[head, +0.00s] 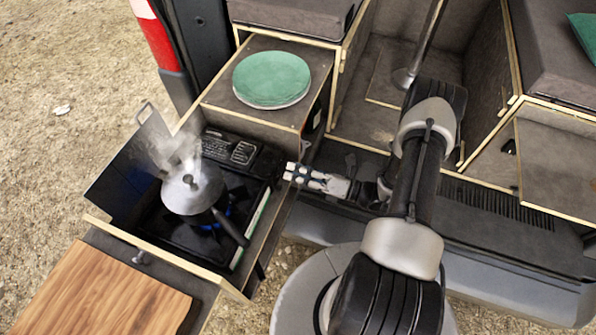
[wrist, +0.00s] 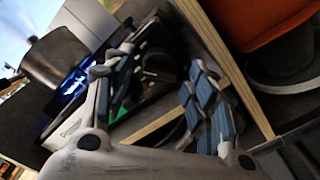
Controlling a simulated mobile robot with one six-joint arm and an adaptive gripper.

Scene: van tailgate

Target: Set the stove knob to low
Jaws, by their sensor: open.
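The black camping stove (head: 165,222) sits in a pull-out drawer, with a blue flame (head: 228,212) burning under a steaming metal pot (head: 190,188). The flame (wrist: 73,84) and the pot (wrist: 55,58) also show in the wrist view. A dark rounded shape that looks like the stove knob (wrist: 157,64) lies between and beyond my fingers; its setting cannot be read. In the head view the knob is too dark to make out. My gripper (head: 289,172) is open and empty, at the stove's right edge; its spread fingers (wrist: 148,76) show in the wrist view.
A wooden drawer wall (head: 268,235) runs along the stove's right side, close to my gripper. A green-topped round item (head: 272,78) sits on the box behind. A wooden cutting board (head: 100,292) lies at front left. A windshield panel (head: 125,165) stands left of the pot.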

